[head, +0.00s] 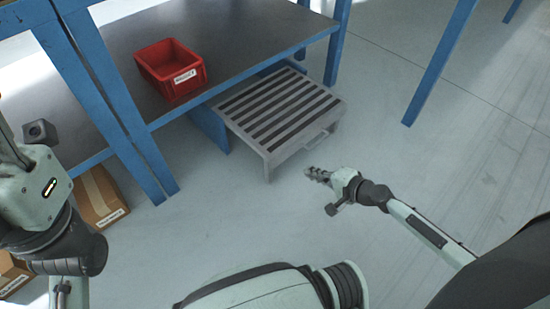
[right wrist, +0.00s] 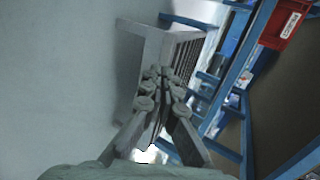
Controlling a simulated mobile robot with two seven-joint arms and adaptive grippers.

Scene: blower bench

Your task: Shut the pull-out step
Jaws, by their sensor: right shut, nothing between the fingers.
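The pull-out step (head: 280,108) is a grey slatted platform on short legs. It stands out from under the blue bench's low shelf, with a bar handle (head: 318,141) on its front edge. In the right wrist view the step (right wrist: 153,45) shows sideways beyond the fingers. My right gripper (head: 310,173) is shut and empty, just in front of the step's front edge and apart from it in the head view. In the right wrist view its fingers (right wrist: 158,75) overlap the step, so contact there cannot be told. My left arm is at the left edge; its fingers are not clearly seen.
A red bin (head: 170,70) sits on the dark low shelf (head: 240,35) of the blue-framed bench. Cardboard boxes (head: 100,195) lie on the floor at the left. A blue post (head: 440,62) stands at the right. The floor before the step is clear.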

